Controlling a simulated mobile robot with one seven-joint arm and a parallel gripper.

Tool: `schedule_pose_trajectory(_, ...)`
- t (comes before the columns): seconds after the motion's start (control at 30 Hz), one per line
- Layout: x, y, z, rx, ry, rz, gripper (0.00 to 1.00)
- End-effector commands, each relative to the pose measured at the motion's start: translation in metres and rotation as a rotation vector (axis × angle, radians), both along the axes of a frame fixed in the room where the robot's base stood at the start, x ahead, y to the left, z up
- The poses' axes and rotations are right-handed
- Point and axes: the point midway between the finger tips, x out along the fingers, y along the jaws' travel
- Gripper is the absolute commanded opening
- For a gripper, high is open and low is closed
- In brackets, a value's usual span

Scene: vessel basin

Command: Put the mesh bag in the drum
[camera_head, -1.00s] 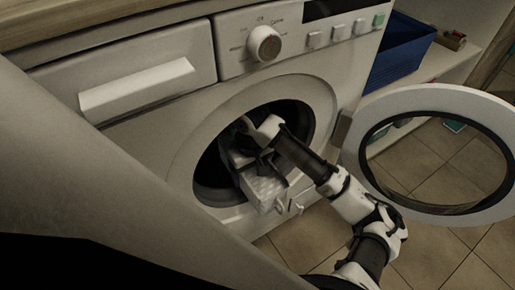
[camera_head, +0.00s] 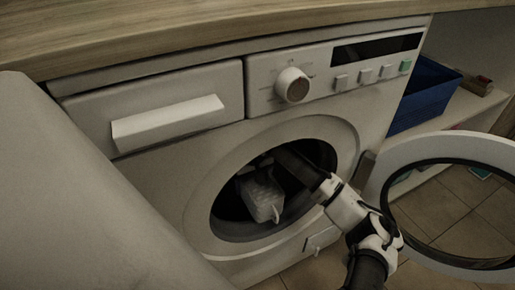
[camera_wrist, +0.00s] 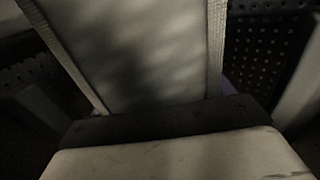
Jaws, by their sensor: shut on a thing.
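The white mesh bag (camera_head: 262,198) hangs in the round opening of the washing machine, and its lower end shows near the front of the opening. In the wrist view the pale bag (camera_wrist: 140,50) with stitched edges fills the middle, close to the camera. My gripper (camera_wrist: 160,112) is shut on the bag; its fingertips are mostly hidden. The drum (camera_wrist: 262,45) shows as dark perforated metal around the bag. In the head view my forearm reaches in through the opening from the right, and the drum's inside (camera_head: 232,222) is dark.
The round door (camera_head: 402,152) stands wide open at the right, beside my arm. A blue bin (camera_head: 425,95) sits on a shelf at the right. A wooden counter (camera_head: 200,35) runs above the machine.

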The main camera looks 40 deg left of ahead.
Motion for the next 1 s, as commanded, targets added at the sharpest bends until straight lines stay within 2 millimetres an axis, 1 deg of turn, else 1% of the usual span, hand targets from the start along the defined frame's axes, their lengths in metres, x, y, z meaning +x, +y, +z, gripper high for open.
schedule_pose_trajectory(0.03, 0.002, 0.006, 0.003, 0.0, 0.001, -0.001, 0.49)
schedule_pose_trajectory(0.7, 0.027, 0.067, 0.002, 0.0, 0.0, 0.0, 0.49)
schedule_pose_trajectory(0.9, 0.033, 0.08, 0.001, 0.0, 0.0, 0.0, 0.49)
schedule_pose_trajectory(1.0, 0.034, 0.083, 0.001, 0.001, 0.0, 0.0, 0.49)
